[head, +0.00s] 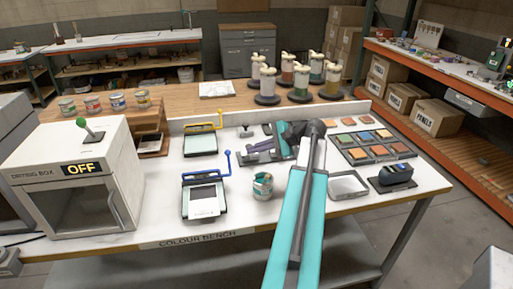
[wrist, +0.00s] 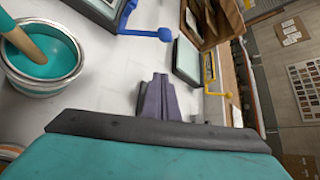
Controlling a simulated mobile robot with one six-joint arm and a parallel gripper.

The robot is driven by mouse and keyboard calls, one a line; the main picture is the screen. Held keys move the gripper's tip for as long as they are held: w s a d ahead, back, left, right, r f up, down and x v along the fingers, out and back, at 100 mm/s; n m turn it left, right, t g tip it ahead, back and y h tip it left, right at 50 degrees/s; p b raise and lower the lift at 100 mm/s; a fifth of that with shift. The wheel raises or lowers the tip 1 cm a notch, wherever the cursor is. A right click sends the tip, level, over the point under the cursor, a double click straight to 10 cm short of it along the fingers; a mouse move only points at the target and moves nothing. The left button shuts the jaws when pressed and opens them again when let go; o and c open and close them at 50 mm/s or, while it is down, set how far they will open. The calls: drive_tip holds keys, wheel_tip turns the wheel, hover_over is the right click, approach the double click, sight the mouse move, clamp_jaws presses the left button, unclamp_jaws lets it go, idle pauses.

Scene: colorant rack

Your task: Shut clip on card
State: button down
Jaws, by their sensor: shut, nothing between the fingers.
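A black-framed holder (head: 185,212) stands at the front of the bench with a pale card (head: 204,199) on it. Its clip is a blue bar with a ball-ended lever (head: 227,160) rising at the back right. In the wrist view the blue lever (wrist: 150,33) is at the top, and only a corner of its holder shows. A similar holder behind has a yellow clip (head: 203,127), also seen in the wrist view (wrist: 210,75). My gripper (head: 252,154) is shut and empty, right of both holders and touching neither. Its purple fingers (wrist: 158,98) show in the wrist view.
An open tin of teal paint (head: 263,187) stands right of the front holder, near my arm. A drying box (head: 75,180) reading OFF is at left. Colour tiles (head: 375,150), a pale tray (head: 348,185) and a dark device (head: 396,176) lie at right.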

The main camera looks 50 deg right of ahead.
drive_tip(key=p+x, duration=0.2)
drive_tip(key=x, duration=0.5)
drive_tip(key=shift+w, duration=0.15)
drive_tip(key=shift+s+a+r+p, duration=0.2)
drive_tip(key=shift+a+r+p, duration=0.1)
drive_tip(key=shift+a+r, duration=0.2)
drive_tip(key=shift+s+a+r+p, duration=0.25)
drive_tip(key=shift+a+r, duration=0.25)
drive_tip(key=shift+s+a+r, duration=0.1)
drive_tip(key=shift+a+r, duration=0.25)
drive_tip(key=shift+s+d, duration=0.15)
drive_tip(key=shift+s, duration=0.1)
drive_tip(key=shift+w+a+r, duration=0.15)
drive_tip(key=shift+w+a, duration=0.05)
drive_tip(key=shift+a, duration=0.05)
